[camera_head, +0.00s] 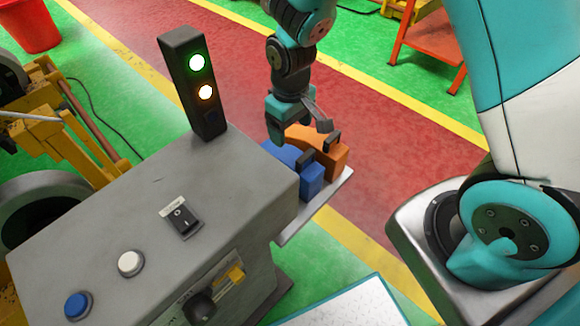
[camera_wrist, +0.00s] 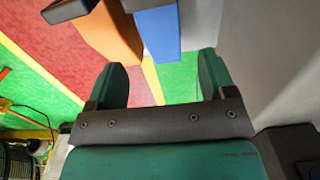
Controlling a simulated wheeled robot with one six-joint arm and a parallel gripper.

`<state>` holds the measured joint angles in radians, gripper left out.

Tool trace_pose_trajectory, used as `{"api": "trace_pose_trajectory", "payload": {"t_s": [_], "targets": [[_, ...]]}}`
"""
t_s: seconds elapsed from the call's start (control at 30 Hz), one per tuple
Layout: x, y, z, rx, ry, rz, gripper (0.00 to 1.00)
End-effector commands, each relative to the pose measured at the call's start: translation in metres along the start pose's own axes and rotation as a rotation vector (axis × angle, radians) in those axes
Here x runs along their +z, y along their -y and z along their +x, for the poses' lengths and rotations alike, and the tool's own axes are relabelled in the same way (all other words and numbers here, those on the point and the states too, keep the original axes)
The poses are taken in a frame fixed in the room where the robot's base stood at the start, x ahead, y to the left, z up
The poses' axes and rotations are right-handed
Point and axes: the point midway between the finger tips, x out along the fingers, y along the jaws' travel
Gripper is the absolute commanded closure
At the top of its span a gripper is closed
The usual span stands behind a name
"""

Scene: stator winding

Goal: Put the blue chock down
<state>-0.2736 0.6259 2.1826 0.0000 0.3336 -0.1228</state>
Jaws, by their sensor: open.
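The blue chock (camera_head: 311,180) sits on a small light shelf (camera_head: 318,207) at the right end of the grey machine cabinet, beside an orange chock (camera_head: 326,149). Each chock has a dark handle on top. My gripper (camera_head: 275,132) is above and behind the chocks in the head view, pointing down, and its fingertips are partly hidden. In the wrist view my gripper (camera_wrist: 163,85) is open with nothing between its fingers. The blue chock (camera_wrist: 160,32) and the orange chock (camera_wrist: 108,32) show beyond the fingertips at the top.
The grey cabinet (camera_head: 150,225) carries a signal tower (camera_head: 196,85) with green and amber lights lit, a switch (camera_head: 183,217) and buttons. Yellow machinery (camera_head: 62,125) stands at left. An orange table (camera_head: 430,45) stands at the back right. Red floor beyond the shelf is clear.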

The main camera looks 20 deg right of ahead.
Motion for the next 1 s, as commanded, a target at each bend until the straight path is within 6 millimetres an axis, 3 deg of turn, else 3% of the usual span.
{"api": "trace_pose_trajectory", "payload": {"t_s": [0.1, 0.3, 0.57, 0.8, 1.0], "targets": [[0.001, 0.001, 0.03, -0.001, 0.006, -0.001, 0.23], [0.0, 0.0, 0.067, 0.0, 0.003, 0.0, 0.23], [-0.001, -0.003, 0.086, 0.0, 0.001, 0.003, 0.23], [-0.005, -0.005, 0.122, -0.001, 0.003, 0.003, 0.23], [-0.006, -0.005, 0.132, 0.0, -0.001, 0.003, 0.23]]}}
